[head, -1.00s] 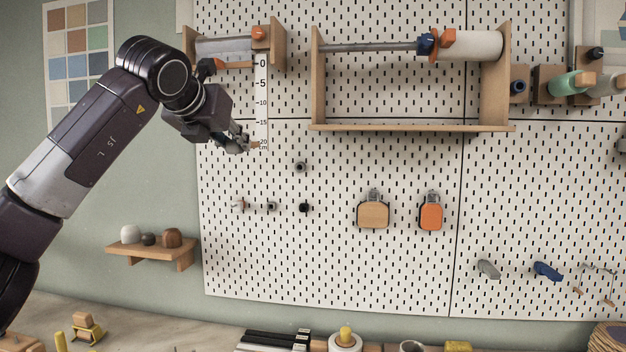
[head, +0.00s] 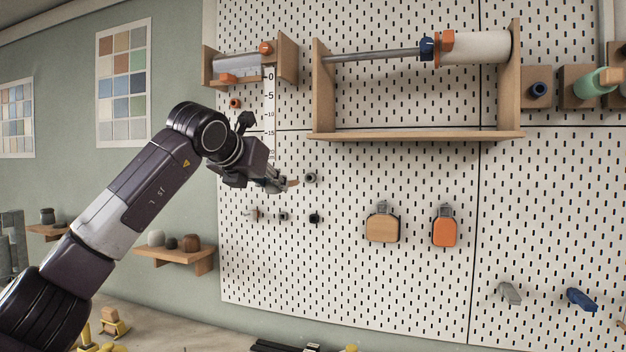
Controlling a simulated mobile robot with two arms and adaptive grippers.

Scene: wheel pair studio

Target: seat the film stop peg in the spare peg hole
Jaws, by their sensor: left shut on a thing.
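My left gripper (head: 281,184) is shut on a small tan peg (head: 293,183), seen partly past the fingertips; this looks like the film stop peg. It is in front of the pegboard, just below the ruler (head: 269,105). The peg tip points right, close to a round grey socket (head: 310,178); I cannot tell whether they touch. A row lower on the board are a black socket (head: 315,218), a grey one (head: 283,216) and a small tan-and-grey piece (head: 255,214). An orange ring (head: 236,103) sits under the small upper left bracket. I cannot tell which is the spare peg hole. My right gripper is not in view.
A wooden roll holder (head: 415,135) juts out from the upper board. A tan tag (head: 382,228) and an orange tag (head: 445,230) hang at right. A small shelf (head: 174,254) with stones is at left. Bare board lies below the sockets.

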